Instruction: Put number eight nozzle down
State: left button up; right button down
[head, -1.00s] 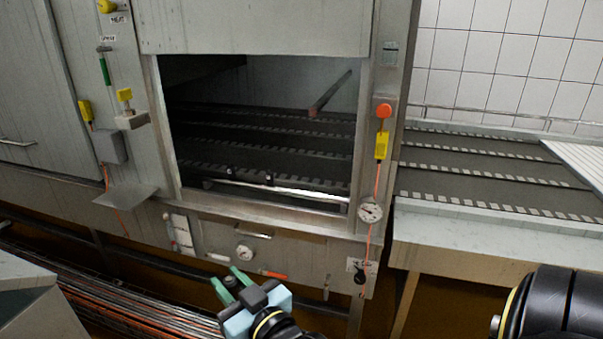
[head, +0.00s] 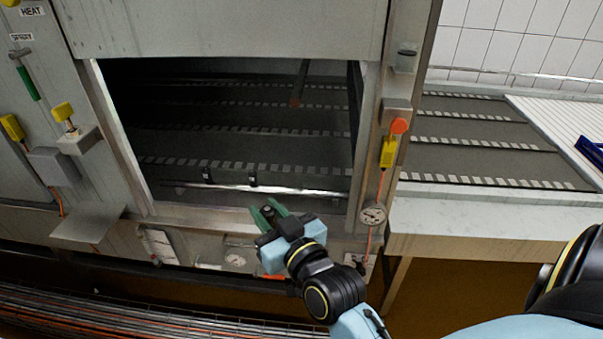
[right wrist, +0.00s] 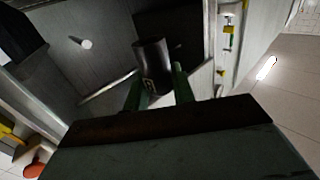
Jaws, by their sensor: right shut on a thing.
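My right gripper (head: 270,212) is in front of the lower edge of the machine's open hatch. Its green fingers are shut on a dark cylindrical nozzle (right wrist: 152,60). In the right wrist view the nozzle sticks out between the fingertips, with a small pale mark near its base that I cannot read. In the head view only a small dark part of the nozzle shows between the fingers. My left gripper is not in view.
Inside the hatch are slatted dark belts and a shiny pipe (head: 280,188) with dark fittings along the front. A small metal shelf (head: 88,226) juts out at left. A conveyor (head: 470,160) runs right.

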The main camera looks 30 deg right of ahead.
jog(key=shift+w+a+f+b, duration=0.2)
jog(key=shift+f+b, duration=0.1)
jog(key=shift+f, duration=0.3)
jog(key=shift+s+d+r, duration=0.15)
jog(key=shift+d+r, duration=0.1)
